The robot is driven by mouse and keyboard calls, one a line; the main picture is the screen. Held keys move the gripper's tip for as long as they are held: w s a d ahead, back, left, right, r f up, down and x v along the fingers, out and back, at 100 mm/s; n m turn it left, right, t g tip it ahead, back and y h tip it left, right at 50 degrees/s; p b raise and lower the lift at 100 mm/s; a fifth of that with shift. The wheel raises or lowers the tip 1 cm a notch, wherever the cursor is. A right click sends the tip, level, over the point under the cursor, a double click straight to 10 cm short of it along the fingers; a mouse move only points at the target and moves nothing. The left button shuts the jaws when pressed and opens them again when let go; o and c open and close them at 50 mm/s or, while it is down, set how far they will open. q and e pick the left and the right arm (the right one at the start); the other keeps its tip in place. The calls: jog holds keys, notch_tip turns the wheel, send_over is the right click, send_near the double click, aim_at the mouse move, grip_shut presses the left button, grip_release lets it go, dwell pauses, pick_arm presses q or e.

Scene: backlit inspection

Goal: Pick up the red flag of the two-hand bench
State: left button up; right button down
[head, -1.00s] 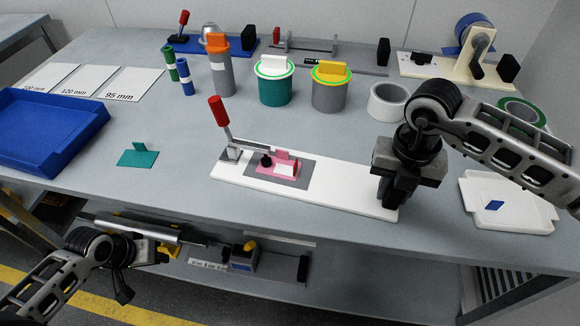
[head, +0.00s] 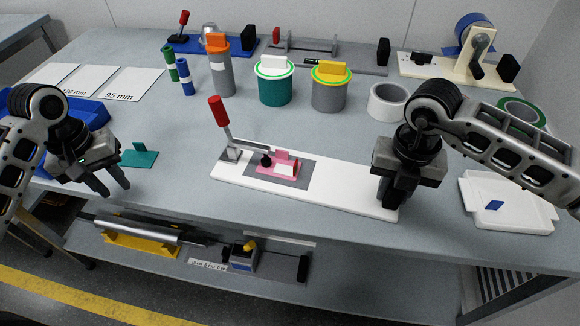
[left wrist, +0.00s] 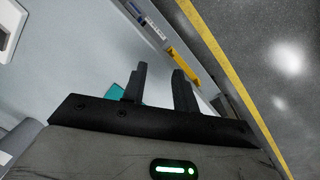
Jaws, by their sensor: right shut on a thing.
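A pinkish-red flag (head: 292,168), a small plate with an upright tab, lies on the grey pad of the long white board (head: 338,190). A toggle clamp with a red handle (head: 218,111) stands at the board's left end. The handle is upright, and the clamp's level arm ends in a black tip (head: 266,161) at the flag's left side. My right gripper (head: 390,195) is at the board's right end, shut on it; its fingertips are partly hidden. My left gripper (head: 110,182) is open and empty near the front left table edge. Its parted fingers show in the left wrist view (left wrist: 160,88).
A teal flag (head: 139,155) lies just right of my left gripper. A blue tray (head: 88,108) is behind that arm. Several canisters, including a teal one (head: 277,88), stand behind the board. A white tray (head: 510,222) is at right. The table between teal flag and board is clear.

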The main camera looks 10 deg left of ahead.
pick_arm(q)
jog(key=w+d+r+m, duration=0.1)
jog(key=w+d, duration=0.1)
jog(key=d, duration=0.4)
jog(key=w+d+r+m, duration=0.1)
jog(key=w+d+r, duration=0.1)
jog(key=d, duration=0.4)
jog(key=w+d+r+m+t, duration=0.1)
jog(key=w+d+r, duration=0.1)
jog(key=d, duration=0.3)
jog(key=shift+w+d+m+h, duration=0.4)
jog(key=shift+w, duration=0.25)
jog(key=d+r+m+t+y, duration=0.2)
jog(key=d+r+m, duration=0.35)
jog(key=d, duration=0.95)
jog(key=n, duration=0.1)
send_over(295, 165)
jog(key=s+a, duration=0.1)
jog(key=f, duration=0.4)
jog(key=shift+s+f, duration=0.2)
jog(key=shift+f, duration=0.1)
jog(key=shift+d+x, duration=0.15)
jog(key=shift+x, duration=0.75)
jog(key=shift+d+x, duration=0.2)
jog(key=shift+x, duration=0.7)
jog(key=shift+d+x, duration=0.15)
jog(key=shift+x, duration=0.75)
jog(key=shift+s, duration=0.1)
grip_shut()
